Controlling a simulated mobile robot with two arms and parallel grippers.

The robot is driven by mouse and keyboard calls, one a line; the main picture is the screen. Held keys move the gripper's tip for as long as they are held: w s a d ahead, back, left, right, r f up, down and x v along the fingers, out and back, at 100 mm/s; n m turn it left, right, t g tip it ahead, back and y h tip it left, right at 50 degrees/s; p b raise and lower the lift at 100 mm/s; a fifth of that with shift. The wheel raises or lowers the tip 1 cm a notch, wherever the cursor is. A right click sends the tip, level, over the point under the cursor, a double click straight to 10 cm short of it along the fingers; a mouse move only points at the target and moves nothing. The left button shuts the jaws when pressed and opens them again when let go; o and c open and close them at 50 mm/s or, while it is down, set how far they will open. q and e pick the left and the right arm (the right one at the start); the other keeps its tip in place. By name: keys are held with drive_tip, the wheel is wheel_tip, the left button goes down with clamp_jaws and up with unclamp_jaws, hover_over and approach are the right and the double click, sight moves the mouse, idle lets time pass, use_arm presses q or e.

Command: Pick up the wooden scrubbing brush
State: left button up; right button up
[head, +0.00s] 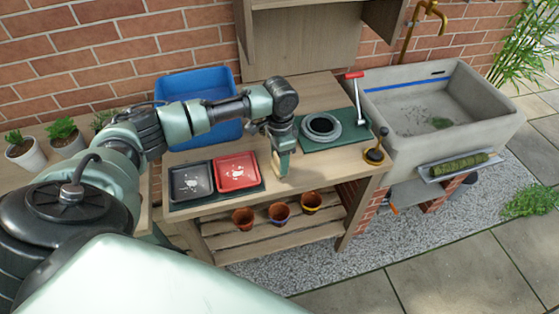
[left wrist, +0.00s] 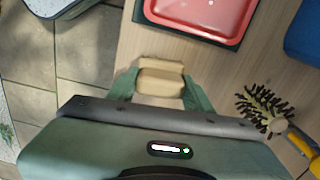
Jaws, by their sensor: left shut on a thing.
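My left gripper (head: 283,164) is over the front part of the wooden bench, just right of the red tray. In the left wrist view its two green fingers (left wrist: 160,88) are shut on a pale wooden block, which I take to be the wooden scrubbing brush (left wrist: 160,70). The block sits between the fingertips, and its bristles are hidden. In the head view only a sliver of the brush (head: 276,167) shows beside the fingers. I cannot tell whether it touches the bench. My right gripper is not in view.
The red tray (head: 237,172) and a black tray (head: 191,182) lie left of the gripper. A blue bin (head: 190,84) stands behind. A green mat (head: 345,137) with a grey ring is to the right, near a stone sink (head: 490,121). Terracotta pots (head: 279,213) stand below.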

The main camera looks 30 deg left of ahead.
use_arm(q)
drive_tip(key=shift+r, duration=0.15)
wheel_tip(320, 180, up, 20)
drive_tip(key=b, duration=0.1)
drive_tip(key=shift+b, duration=0.4)
